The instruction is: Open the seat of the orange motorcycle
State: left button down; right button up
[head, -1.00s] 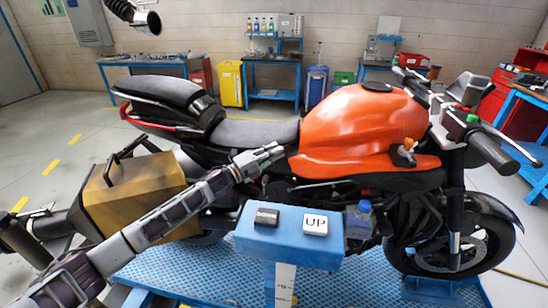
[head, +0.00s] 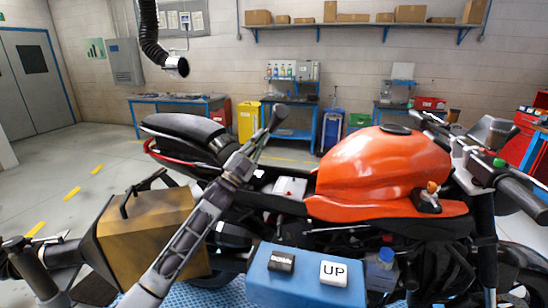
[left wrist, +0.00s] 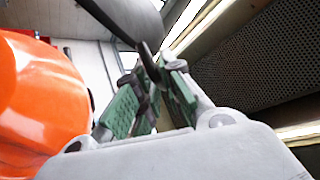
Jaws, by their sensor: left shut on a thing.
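The orange motorcycle (head: 385,165) stands side-on in the head view. Its dark front seat (head: 273,122) is raised off the frame and shows nearly edge-on above it. My left gripper (head: 250,153) is at the seat's lower part, shut on it. In the left wrist view the green finger pads (left wrist: 150,95) close around a dark edge of the seat (left wrist: 112,22). Under the seat's place an open bay shows a light box (head: 290,188) with a red spot. Whether the seat is still hinged to the frame is hidden. My right gripper is not in view.
A blue stand (head: 300,270) with an UP button (head: 333,272) and a dark button is in front of the motorcycle. A brown pannier (head: 150,235) hangs at its rear left. The black tail seat (head: 185,130) is still in place. Workbenches line the back wall.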

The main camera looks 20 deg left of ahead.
pick_arm(q)
jog(key=a+r+n+t+y+p, duration=0.1)
jog(key=a+r+n+y, duration=0.2)
jog(key=a+n+y, duration=0.6)
jog(key=a+r+n+t+y+p, duration=0.1)
jog(key=a+r+n+y, duration=0.1)
jog(key=a+n+y, duration=0.8)
jog(key=shift+a+r+n+t, duration=0.4)
jog(key=shift+a+n, duration=0.2)
jog(key=shift+n, duration=0.3)
jog(key=c, duration=1.8)
grip_release()
jog(key=shift+s, duration=0.1)
jog(key=shift+c, duration=0.2)
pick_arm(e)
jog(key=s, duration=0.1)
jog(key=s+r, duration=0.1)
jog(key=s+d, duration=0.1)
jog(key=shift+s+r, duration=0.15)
pick_arm(q)
jog(key=shift+f, duration=0.15)
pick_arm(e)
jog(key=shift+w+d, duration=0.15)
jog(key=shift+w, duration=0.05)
